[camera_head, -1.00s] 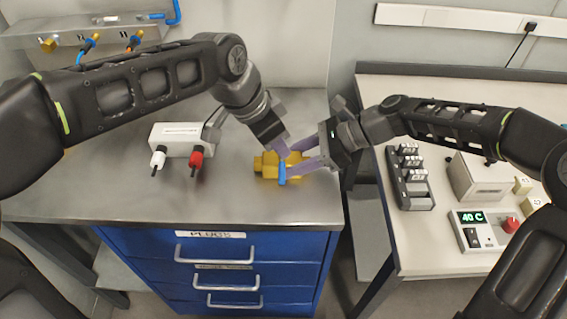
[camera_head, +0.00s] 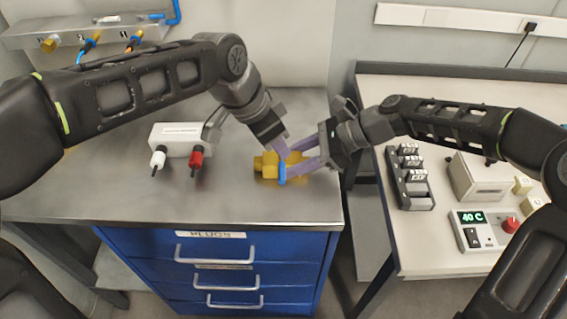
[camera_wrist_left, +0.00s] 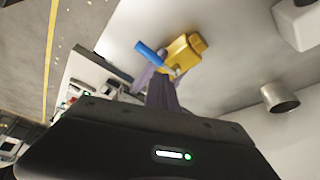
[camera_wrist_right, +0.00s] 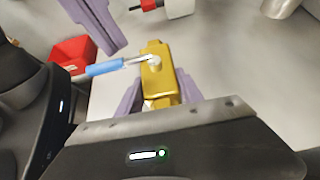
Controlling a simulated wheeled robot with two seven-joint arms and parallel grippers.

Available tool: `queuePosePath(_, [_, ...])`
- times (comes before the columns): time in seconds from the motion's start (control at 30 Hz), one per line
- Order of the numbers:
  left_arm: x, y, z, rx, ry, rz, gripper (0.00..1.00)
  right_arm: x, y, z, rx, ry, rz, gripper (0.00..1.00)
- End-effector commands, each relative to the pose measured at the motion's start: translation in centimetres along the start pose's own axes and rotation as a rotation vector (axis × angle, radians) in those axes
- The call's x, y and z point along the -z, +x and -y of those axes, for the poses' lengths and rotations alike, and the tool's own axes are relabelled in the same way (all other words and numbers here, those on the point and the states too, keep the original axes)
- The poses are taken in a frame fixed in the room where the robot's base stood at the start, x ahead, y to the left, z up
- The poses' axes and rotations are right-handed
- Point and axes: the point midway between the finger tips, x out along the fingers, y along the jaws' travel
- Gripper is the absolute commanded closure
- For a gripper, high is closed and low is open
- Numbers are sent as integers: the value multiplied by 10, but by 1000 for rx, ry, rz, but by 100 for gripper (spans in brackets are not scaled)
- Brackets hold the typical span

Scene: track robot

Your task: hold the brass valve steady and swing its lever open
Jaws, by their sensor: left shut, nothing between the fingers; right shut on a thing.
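The brass valve (camera_head: 269,166) lies on the steel bench top near its right front. Its blue-gripped lever (camera_head: 282,175) points toward the bench's front edge. In the right wrist view the lever (camera_wrist_right: 104,68) stands out about square to the valve body (camera_wrist_right: 158,85), on a silver stem. My right gripper (camera_head: 298,166) is shut on the valve body from the right. My left gripper (camera_head: 281,151) is shut and empty, its purple fingertips close beside the lever. The left wrist view also shows the lever (camera_wrist_left: 150,52) and valve (camera_wrist_left: 185,55) just beyond these fingers. I cannot tell whether they touch the lever.
A white box (camera_head: 178,138) with a red and a white plug stands left of the valve. Blue drawers (camera_head: 215,262) are under the bench. Across a gap, a right-hand table (camera_head: 450,90) holds a black rack (camera_head: 410,178) and a "40 C" controller (camera_head: 480,230). The bench's front left is clear.

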Motion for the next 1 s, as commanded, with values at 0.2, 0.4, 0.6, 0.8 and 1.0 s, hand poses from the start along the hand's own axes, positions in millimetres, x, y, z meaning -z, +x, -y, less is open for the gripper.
queuePosePath(0.2, [0,1,0,0,0,0,100,0,0,0,-1,0,0,100])
queuePosePath(0.4, [-2,5,0,0,0,1,100,0,0,0,-1,0,0,100])
queuePosePath(0.6, [-4,11,0,0,0,1,100,0,0,0,-1,0,0,100])
queuePosePath(0.8, [-7,16,0,-1,0,2,100,0,0,0,-1,0,0,100])
queuePosePath(1.0, [-11,24,-1,-4,0,6,100,-1,1,-1,-3,-1,1,100])
